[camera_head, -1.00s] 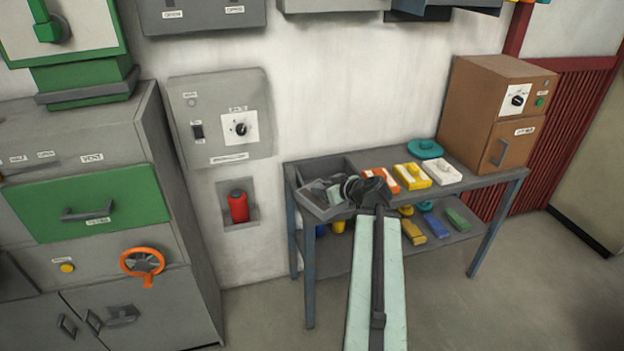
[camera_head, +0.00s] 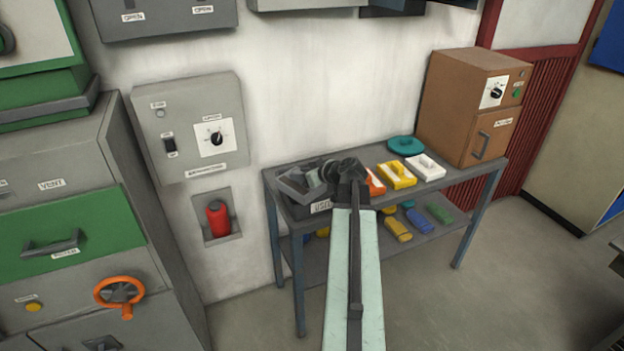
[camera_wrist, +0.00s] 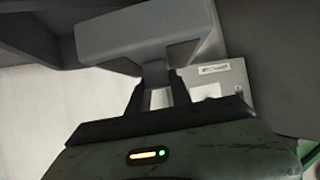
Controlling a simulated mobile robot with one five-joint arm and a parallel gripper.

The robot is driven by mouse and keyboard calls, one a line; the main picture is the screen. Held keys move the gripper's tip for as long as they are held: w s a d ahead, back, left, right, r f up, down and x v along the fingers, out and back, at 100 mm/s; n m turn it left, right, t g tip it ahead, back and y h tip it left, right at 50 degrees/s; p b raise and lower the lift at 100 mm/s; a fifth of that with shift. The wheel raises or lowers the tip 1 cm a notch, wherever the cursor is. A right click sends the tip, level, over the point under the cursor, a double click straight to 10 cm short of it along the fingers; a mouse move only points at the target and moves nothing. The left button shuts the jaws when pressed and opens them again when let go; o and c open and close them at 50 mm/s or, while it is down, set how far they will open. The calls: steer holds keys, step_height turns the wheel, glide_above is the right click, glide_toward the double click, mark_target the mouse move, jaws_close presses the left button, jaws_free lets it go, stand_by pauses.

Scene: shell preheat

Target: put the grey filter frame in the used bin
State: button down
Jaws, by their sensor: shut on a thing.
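My gripper (camera_head: 316,175) reaches over the left end of the grey table and is shut on the grey filter frame (camera_head: 293,184). In the wrist view the frame (camera_wrist: 140,36) fills the space ahead of my gripper (camera_wrist: 157,92), its narrow stem between the fingers. The dark grey used bin (camera_head: 302,211), with a white label at its front, stands at the table's left end. The frame is at or above the bin's opening. My arm hides part of the bin, and I cannot tell whether the frame touches it.
An orange piece (camera_head: 375,183), a yellow one (camera_head: 397,175) and a white one (camera_head: 426,168) lie on the table (camera_head: 462,177) right of my gripper. A teal round piece (camera_head: 405,145) and a brown oven (camera_head: 470,105) are behind. The lower shelf holds several coloured pieces.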

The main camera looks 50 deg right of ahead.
steer(key=w+d+f+b, duration=0.3)
steer(key=d+f+b, duration=0.2)
steer(key=d, duration=0.3)
steer(key=shift+d+f, duration=0.3)
steer(key=shift+d, duration=0.1)
steer(key=shift+f, duration=0.1)
steer(key=c, duration=1.2)
jaws_free()
steer(key=shift+o, duration=0.2)
steer(key=p+v, duration=0.2)
steer(key=v, duration=0.2)
steer(key=p+v, duration=0.2)
steer(key=v, duration=0.2)
steer(key=r+p+v, duration=0.1)
steer(key=p+v, duration=0.1)
steer(key=v, duration=0.2)
steer(key=shift+r, duration=0.15)
